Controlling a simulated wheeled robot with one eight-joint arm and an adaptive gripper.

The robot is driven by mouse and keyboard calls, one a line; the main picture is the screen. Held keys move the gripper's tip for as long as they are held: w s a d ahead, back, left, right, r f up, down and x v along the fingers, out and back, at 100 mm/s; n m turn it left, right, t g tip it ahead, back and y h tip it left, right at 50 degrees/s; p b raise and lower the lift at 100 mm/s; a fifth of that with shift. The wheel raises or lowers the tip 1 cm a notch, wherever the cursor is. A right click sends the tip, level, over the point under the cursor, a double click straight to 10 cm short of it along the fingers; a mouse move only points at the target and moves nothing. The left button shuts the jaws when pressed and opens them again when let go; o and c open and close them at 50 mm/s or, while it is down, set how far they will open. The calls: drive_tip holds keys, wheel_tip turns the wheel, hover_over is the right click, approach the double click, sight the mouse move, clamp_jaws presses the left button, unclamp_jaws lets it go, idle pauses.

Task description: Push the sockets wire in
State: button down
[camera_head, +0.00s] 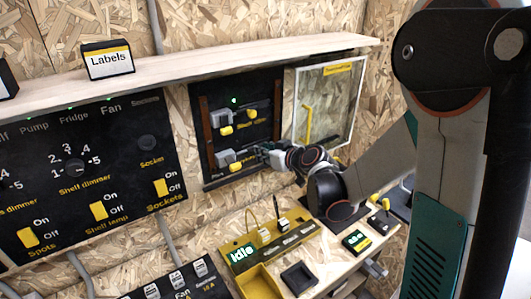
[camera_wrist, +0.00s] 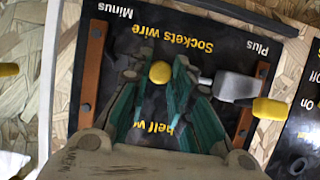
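The black wire panel shows in the head view (camera_head: 212,100) and fills the wrist view (camera_wrist: 215,62), where its lettering is upside down. A sockets wire connector at the Plus side, a grey block (camera_wrist: 236,86) with a yellow knob (camera_wrist: 270,110), also shows at the panel's lower left in the head view (camera_head: 225,157). My gripper (camera_head: 262,151) reaches the lower row from the right. In the wrist view its teal fingers (camera_wrist: 161,72) close on both sides of a round yellow knob (camera_wrist: 159,72) near the "Sockets wire" label. The grey part behind this knob is mostly hidden.
The shelf wire row (camera_head: 236,118), with a lit green light, is just above. A framed clear cover (camera_head: 322,105) stands at the panel's right. A wooden shelf (camera_head: 230,62) runs above, and a small table (camera_head: 325,258) with yellow and black devices stands below.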

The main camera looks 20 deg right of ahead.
drive_tip(key=a, duration=0.1)
drive_tip(key=s+a, duration=0.1)
drive_tip(key=a, duration=0.1)
drive_tip(key=shift+a, duration=0.1)
drive_tip(key=c, duration=1.4)
unclamp_jaws()
drive_tip(key=shift+s+a, duration=0.1)
drive_tip(key=shift+a, duration=0.05)
drive_tip(key=v, duration=1.2)
drive_tip(key=shift+s, duration=0.1)
